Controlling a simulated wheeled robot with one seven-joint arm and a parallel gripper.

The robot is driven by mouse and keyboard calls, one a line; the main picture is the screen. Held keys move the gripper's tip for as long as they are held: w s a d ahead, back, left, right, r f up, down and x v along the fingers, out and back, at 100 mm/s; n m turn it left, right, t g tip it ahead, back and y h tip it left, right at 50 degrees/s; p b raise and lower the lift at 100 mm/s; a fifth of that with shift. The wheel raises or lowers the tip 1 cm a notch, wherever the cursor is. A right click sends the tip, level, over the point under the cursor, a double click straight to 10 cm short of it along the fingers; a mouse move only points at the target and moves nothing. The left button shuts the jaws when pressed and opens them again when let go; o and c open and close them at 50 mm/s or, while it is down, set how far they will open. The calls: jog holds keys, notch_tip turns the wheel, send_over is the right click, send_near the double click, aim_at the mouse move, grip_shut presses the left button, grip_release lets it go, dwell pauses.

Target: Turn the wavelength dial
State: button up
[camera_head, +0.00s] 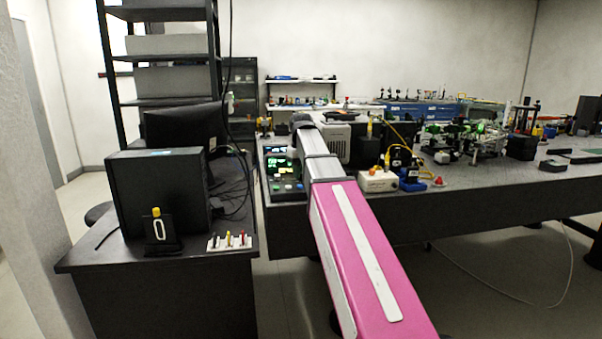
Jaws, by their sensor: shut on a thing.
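A dark control panel (283,172) with green-lit displays and several small coloured buttons or knobs stands at the left end of the long bench. I cannot make out which part is the wavelength dial; it is too small or hidden behind my arm. My pink and white arm reaches from the bottom of the view up to just right of the panel and covers part of that area. Its far end is a dark joint beside a light grey vented box (336,143). My gripper's fingers do not show; the arm hides them.
A white box (377,181) and a blue device (411,180) stand right of my arm on the long bench (505,186), with optics behind. At left, a desk (95,262) holds a black computer case (157,193) and a monitor (183,133). Floor shows between desk and bench.

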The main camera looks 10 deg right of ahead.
jog(key=m, duration=0.5)
jog(key=shift+m, duration=0.3)
dwell(0.4)
jog(key=o, duration=0.9)
jog(key=shift+r, duration=0.15)
jog(key=shift+r, duration=3.6)
